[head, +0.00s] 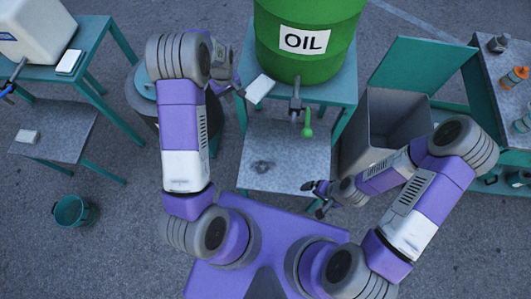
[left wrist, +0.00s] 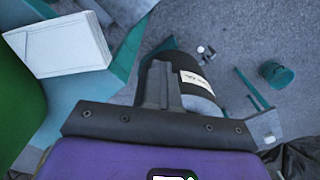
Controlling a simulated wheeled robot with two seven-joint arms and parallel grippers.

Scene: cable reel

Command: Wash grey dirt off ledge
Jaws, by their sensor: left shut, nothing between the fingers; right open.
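The grey ledge (head: 300,172) is the low shelf under the green oil drum (head: 305,55). A dark grey smudge (head: 262,167) lies on its left part. My left gripper (head: 238,88) is left of the drum, above the dark bin, beside a white flat block (head: 260,88) on the drum's stand. In the left wrist view its fingers (left wrist: 160,85) are shut and empty. The white block (left wrist: 60,45) also shows there, apart from the fingers. My right gripper (head: 316,198) is open and empty near the ledge's front right corner.
A dark lidded bin (head: 143,95) stands left of the drum stand, partly behind my left arm. An open grey box (head: 400,115) is at right. A teal bucket (head: 72,210) stands on the floor at left.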

